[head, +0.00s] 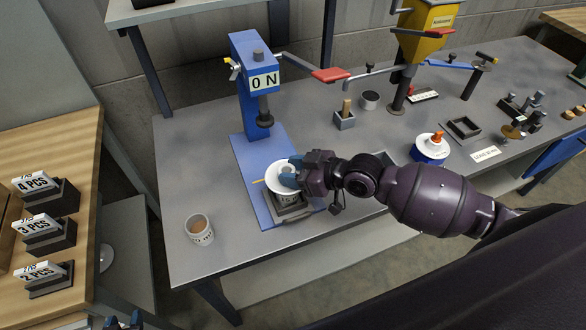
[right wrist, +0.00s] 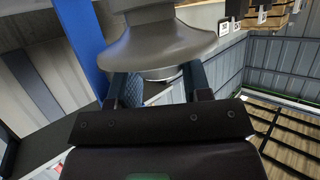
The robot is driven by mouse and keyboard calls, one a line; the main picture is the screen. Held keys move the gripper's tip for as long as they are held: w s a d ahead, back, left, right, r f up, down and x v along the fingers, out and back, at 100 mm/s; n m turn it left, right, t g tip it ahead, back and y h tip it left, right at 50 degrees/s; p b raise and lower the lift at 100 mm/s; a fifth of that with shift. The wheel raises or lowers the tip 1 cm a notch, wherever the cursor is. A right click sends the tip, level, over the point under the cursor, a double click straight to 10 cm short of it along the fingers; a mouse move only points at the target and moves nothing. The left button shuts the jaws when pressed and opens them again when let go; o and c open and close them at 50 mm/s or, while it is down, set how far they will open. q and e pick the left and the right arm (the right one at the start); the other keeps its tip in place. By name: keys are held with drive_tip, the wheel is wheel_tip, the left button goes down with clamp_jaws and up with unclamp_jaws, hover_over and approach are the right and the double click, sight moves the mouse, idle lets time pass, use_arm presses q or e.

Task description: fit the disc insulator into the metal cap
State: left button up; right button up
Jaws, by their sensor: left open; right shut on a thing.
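The white disc insulator (head: 281,179) is in my right gripper (head: 291,177), which is shut on it. It sits directly above a dark fixture (head: 291,214) on the base of the blue press (head: 252,168). The metal cap cannot be made out clearly; the disc and gripper cover that spot. Whether the disc touches what is below cannot be told. In the right wrist view a shaded, flared round body, apparently the insulator (right wrist: 160,45), fills the top between and beyond the fingers (right wrist: 157,88). Only the tips of my left gripper (head: 124,322) show at the bottom left edge, apart and empty.
The press ram (head: 265,119) hangs above and behind the disc, with a red-handled lever (head: 331,75) to the right. A blue-and-white round container (head: 431,149) and small trays lie to the right. Labelled blocks (head: 45,233) stand on the left wooden table.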

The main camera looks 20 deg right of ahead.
drive_tip(key=o, duration=1.4)
drive_tip(key=shift+c, duration=0.2)
drive_tip(key=shift+f, duration=0.15)
drive_tip(key=v, duration=1.1)
drive_tip(key=shift+a, duration=0.1)
